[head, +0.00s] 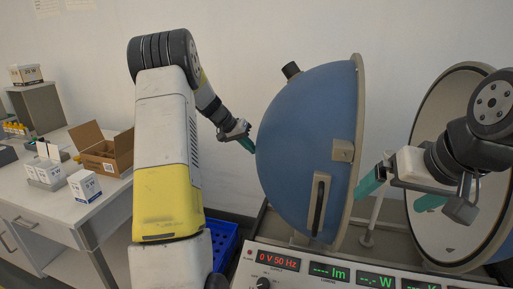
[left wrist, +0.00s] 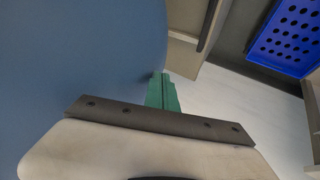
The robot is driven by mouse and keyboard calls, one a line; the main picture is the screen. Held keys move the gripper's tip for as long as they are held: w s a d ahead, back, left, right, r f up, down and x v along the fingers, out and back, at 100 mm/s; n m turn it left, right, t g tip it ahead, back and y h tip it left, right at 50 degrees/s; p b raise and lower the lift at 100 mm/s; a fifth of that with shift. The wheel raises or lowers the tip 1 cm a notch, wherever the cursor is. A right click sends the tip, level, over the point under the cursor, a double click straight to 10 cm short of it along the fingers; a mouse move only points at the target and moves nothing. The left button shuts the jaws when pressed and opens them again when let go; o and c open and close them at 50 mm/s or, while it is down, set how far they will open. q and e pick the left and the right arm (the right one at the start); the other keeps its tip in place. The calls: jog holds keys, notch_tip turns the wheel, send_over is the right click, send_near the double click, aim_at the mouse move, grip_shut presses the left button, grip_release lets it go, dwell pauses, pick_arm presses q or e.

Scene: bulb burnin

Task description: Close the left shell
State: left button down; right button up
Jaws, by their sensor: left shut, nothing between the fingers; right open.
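The left shell (head: 305,130) is a blue dome with a beige rim, standing upright on edge with its rim facing right, apart from the right shell. It also fills the left of the left wrist view (left wrist: 75,60). My left gripper (head: 248,144) is shut and empty, its green fingertips at the outer left side of the blue dome; touching or just short of it, I cannot tell. The fingers also show in the left wrist view (left wrist: 162,90). My right gripper (head: 388,197) is open, in the gap between the shells.
The right shell (head: 437,130) shows a pale inside, partly hidden by my right arm. A control panel (head: 340,272) with lit displays is in front. A blue crate (head: 224,246) is low at left. A side table holds a cardboard box (head: 105,152) and small cartons (head: 84,186).

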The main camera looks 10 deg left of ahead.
dwell(0.3)
pick_arm(q)
jog(key=d, duration=1.6)
jog(key=shift+s+d, duration=0.35)
jog(key=shift+d, duration=0.05)
